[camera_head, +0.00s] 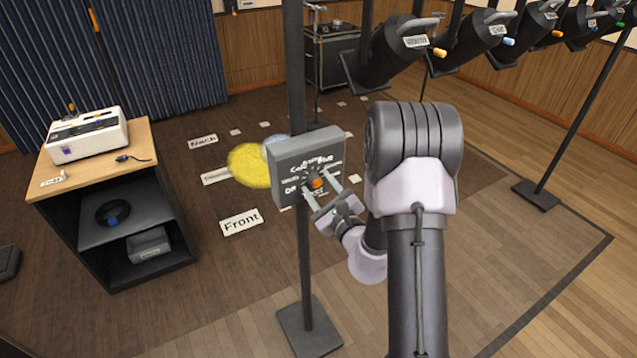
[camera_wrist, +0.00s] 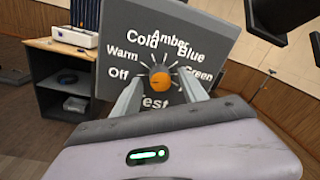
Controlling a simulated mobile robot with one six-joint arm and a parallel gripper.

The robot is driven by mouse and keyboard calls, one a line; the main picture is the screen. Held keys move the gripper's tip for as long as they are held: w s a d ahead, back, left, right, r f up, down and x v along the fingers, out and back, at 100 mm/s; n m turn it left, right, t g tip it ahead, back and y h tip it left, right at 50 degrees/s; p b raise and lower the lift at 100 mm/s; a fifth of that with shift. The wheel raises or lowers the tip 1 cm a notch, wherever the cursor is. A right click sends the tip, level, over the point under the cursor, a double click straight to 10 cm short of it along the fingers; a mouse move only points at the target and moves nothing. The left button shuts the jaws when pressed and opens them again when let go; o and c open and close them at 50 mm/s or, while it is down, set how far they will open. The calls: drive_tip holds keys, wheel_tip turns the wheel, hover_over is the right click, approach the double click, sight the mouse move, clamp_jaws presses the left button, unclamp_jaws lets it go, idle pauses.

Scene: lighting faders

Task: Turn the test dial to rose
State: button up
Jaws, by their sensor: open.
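The test dial is a small orange knob (camera_wrist: 160,79) on the front of a grey box (camera_head: 285,165) fixed to a dark pole; the knob also shows in the head view (camera_head: 318,183). White labels around it read Off, Warm, Cold, Amber, Blue and Green. No Rose label is readable; the lower right of the scale is behind my finger. The word Test below is partly covered. My gripper (camera_wrist: 160,86) is open, one finger on each side of the knob. I cannot tell whether the fingers touch it. The knob's pointer direction is unclear.
A row of dark stage lamps (camera_head: 400,50) hangs at the upper right. A wooden-topped cabinet (camera_head: 148,165) with a white console (camera_head: 87,135) stands at left. The pole's base plate (camera_head: 310,328) is on the floor below. Open floor lies around the pole.

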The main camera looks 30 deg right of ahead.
drive_tip(key=shift+c, duration=0.4)
clamp_jaws()
